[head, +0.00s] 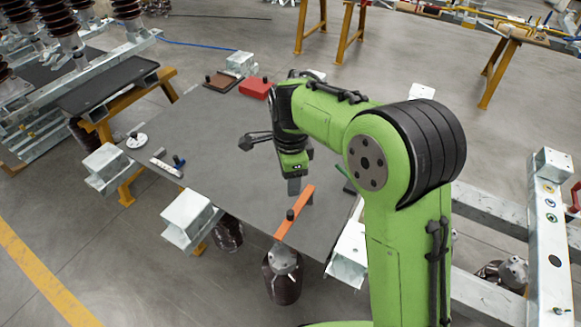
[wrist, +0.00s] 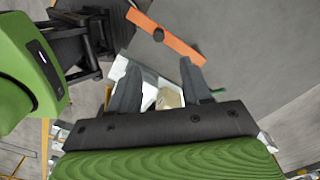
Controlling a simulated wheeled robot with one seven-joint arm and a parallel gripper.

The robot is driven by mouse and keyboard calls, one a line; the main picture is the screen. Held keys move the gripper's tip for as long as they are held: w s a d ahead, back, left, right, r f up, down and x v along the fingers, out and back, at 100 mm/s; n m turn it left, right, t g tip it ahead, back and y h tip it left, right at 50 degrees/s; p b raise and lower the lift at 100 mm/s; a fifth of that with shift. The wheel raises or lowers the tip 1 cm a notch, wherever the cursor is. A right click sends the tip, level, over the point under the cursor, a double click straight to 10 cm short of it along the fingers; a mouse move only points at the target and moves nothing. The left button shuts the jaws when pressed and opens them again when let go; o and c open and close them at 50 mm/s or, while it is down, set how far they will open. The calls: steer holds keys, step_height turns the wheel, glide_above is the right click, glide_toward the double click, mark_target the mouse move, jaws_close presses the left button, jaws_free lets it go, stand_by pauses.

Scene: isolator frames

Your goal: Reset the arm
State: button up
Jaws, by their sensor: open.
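My gripper (head: 294,187) hangs above the front part of the dark grey table board (head: 225,135), with its fingers pointing down. In the wrist view the two fingers of my gripper (wrist: 160,75) stand apart with nothing held between them. An orange bar with a black knob (head: 295,213) lies near the board's front edge, just below my gripper in the head view. In the wrist view the orange bar (wrist: 180,45) lies beyond the fingertips, apart from them.
A red block (head: 256,88) and a brown block (head: 219,82) lie at the back edge. A white disc (head: 136,141) and a pale bar (head: 167,166) lie at the left. A green piece (head: 347,184) is partly hidden by my arm. Metal brackets (head: 191,218) border the board; its middle is clear.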

steer(key=shift+r, duration=0.9)
steer(key=s+d+r+n+t, duration=0.3)
steer(key=s+d+r+n, duration=0.4)
steer(key=s+d+r, duration=0.25)
steer(key=s+d+n+t, duration=0.1)
steer(key=s+d+n, duration=0.1)
steer(key=s+n, duration=0.2)
steer(key=s+d+n+t, duration=0.1)
steer(key=s+d+n, duration=0.2)
steer(key=s, duration=0.6)
steer(key=shift+s+f+n+t, duration=0.3)
steer(key=shift+f+n, duration=0.15)
steer(key=shift+n, duration=0.25)
steer(key=shift+w, duration=0.1)
